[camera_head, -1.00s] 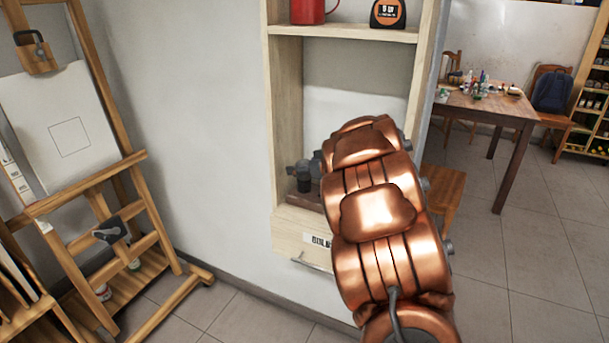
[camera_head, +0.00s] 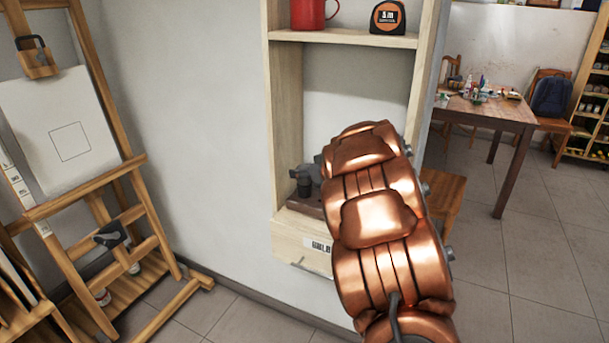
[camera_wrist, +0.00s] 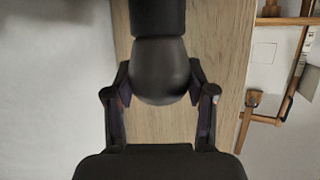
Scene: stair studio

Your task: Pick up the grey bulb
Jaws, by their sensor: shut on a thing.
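The grey bulb (camera_wrist: 160,70) shows in the wrist view as a dark rounded body with a darker cylindrical part above it. My gripper (camera_wrist: 160,84) has one finger on each side of the bulb, shut on it. A pale wooden board lies behind them. In the head view my copper arm reaches toward the open shelf unit and hides much of its lower compartment. A dark grey shape (camera_head: 304,182) shows left of the arm there; I cannot tell whether it is part of my gripper.
The shelf unit (camera_head: 285,110) has side walls close to my arm. A red mug (camera_head: 308,14) and tape measure (camera_head: 387,17) stand on its upper board. A brown item (camera_head: 306,205) lies low inside. An easel (camera_head: 110,225) stands left; a table (camera_head: 487,112) stands right.

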